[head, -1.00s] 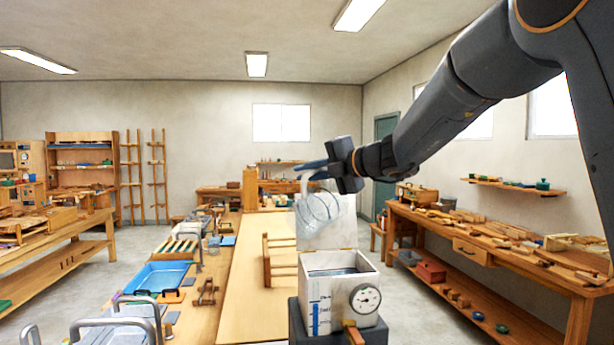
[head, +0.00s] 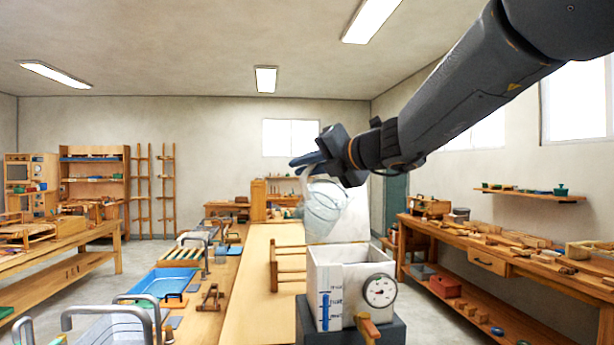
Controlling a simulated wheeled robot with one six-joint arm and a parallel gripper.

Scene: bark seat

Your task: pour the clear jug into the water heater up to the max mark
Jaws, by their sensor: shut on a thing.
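The clear jug (head: 326,208) hangs tilted above the water heater. My gripper (head: 308,160) is shut on the jug's handle, high and to the upper left of the heater. The water heater (head: 343,282) is an open white box with its pale lid (head: 352,215) raised behind the jug. A blue level strip (head: 326,312) with small marks is on its front left; the lettering is too small to read. The jug's water level and any stream from it cannot be made out. The heater's inside is mostly hidden by its front wall.
A round gauge (head: 380,290) and a wooden-handled tap (head: 368,326) are on the heater's front. A wooden rack (head: 288,265) stands to its left on the bench. A blue tray (head: 163,282) lies further left. A tool bench (head: 490,258) runs along the right.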

